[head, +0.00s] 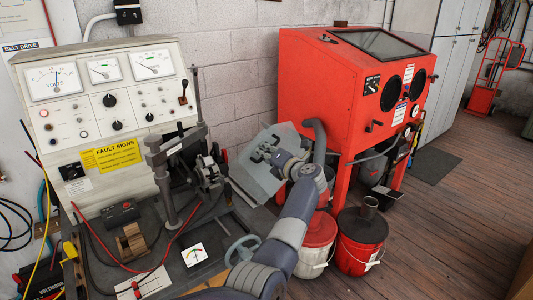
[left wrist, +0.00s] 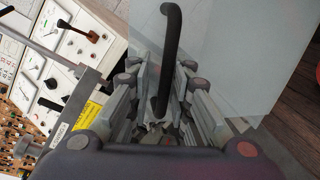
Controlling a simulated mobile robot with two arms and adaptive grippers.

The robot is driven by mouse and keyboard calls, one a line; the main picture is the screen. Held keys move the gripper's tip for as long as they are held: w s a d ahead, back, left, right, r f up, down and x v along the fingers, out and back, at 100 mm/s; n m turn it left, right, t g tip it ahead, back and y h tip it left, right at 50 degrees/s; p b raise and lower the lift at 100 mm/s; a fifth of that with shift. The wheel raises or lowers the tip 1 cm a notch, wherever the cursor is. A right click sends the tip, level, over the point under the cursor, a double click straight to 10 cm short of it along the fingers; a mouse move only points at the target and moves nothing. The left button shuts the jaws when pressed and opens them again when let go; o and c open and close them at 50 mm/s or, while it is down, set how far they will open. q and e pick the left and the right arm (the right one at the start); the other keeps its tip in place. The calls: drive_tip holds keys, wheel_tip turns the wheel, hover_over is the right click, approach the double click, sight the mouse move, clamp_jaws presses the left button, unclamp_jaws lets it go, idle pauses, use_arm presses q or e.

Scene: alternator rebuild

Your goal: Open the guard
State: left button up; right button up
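The guard (head: 256,182) is a clear greyish panel at the right side of the test bench in the head view. In the left wrist view the guard (left wrist: 225,50) fills the upper right, with a black bent handle (left wrist: 168,45) in front of it. My left gripper (head: 266,152) is at the guard. In the left wrist view its fingers (left wrist: 162,75) are apart, with the lower part of the handle between them and gaps visible on both sides. The handle's lower end is partly hidden among the fingers. My right gripper is not in view.
The test bench (head: 60,120) with gauges and knobs stands left, with a clamp post (head: 163,180) near the guard. A red blasting cabinet (head: 310,85) stands behind right. Red buckets (head: 361,240) stand on the floor below it. Wooden floor is free at right.

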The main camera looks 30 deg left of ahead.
use_arm(q)
drive_tip(key=v, duration=0.7)
drive_tip(key=shift+d, duration=0.15)
drive_tip(key=shift+s, duration=0.15)
